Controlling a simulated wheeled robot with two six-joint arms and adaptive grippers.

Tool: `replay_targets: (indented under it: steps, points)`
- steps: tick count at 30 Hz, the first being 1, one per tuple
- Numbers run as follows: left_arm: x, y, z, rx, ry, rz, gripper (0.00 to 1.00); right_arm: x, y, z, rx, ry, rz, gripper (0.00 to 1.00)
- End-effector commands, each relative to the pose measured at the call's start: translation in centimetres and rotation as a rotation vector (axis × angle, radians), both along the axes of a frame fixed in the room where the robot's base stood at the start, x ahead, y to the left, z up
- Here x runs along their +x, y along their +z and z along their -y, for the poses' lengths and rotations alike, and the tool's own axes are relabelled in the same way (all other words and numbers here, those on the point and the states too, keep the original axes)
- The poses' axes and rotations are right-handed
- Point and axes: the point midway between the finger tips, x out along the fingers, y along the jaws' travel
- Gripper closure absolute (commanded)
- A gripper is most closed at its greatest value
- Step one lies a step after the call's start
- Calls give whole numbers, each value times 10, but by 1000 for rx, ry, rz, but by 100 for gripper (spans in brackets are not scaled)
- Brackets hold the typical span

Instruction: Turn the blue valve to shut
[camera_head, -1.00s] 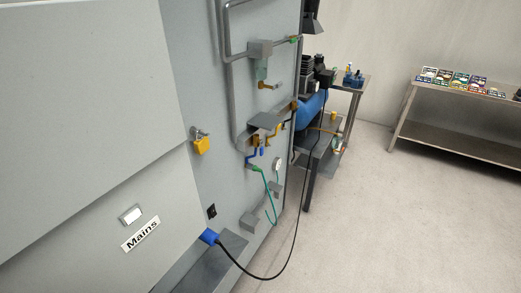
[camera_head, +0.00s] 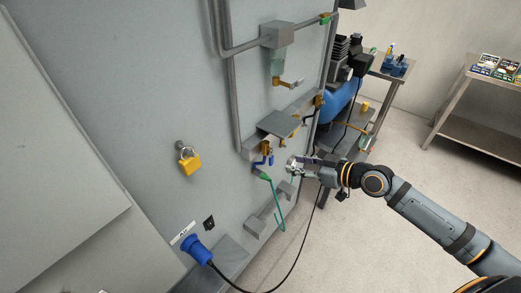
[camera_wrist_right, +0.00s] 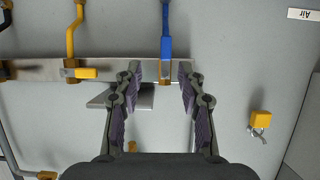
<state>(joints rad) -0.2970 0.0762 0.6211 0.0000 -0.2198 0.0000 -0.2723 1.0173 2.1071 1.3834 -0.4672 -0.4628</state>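The blue valve's lever (camera_wrist_right: 167,46) shows in the right wrist view, in line with a blue pipe (camera_wrist_right: 166,14) above it in that picture. Its brass body is on a grey metal strip. The blue valve (camera_head: 270,160) is small in the head view, low on the grey panel. My right gripper (camera_head: 291,163) is close to the panel, just right of the valve. In the right wrist view my right gripper (camera_wrist_right: 162,76) is open and empty, its fingertips spread either side of the valve's line. I cannot tell whether it touches anything. My left gripper is out of view.
A yellow valve lever (camera_wrist_right: 86,73) is beside the blue one, turned across its pipe. A yellow padlock (camera_head: 189,162) hangs on the panel. A blue plug (camera_head: 198,250) with a black cable is below. A green hose (camera_head: 276,203) hangs near the valves. Steel tables stand right.

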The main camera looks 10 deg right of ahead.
Motion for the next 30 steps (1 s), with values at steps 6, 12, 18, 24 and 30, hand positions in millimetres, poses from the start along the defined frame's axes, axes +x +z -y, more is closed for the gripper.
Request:
replay_targets:
  steps: [6, 12, 18, 24, 30]
  points:
    - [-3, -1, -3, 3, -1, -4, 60, -1, 3, -5, 5, 12, 3, 60]
    - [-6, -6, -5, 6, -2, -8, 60, 12, -3, -13, 11, 7, 8, 60]
    - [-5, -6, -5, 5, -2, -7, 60, 30, -11, -28, 13, 6, 6, 60]
    - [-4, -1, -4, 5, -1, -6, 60, 52, -23, -46, 12, 7, 2, 60]
    - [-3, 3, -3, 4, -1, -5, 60, 70, -33, -59, 7, 8, 2, 60]
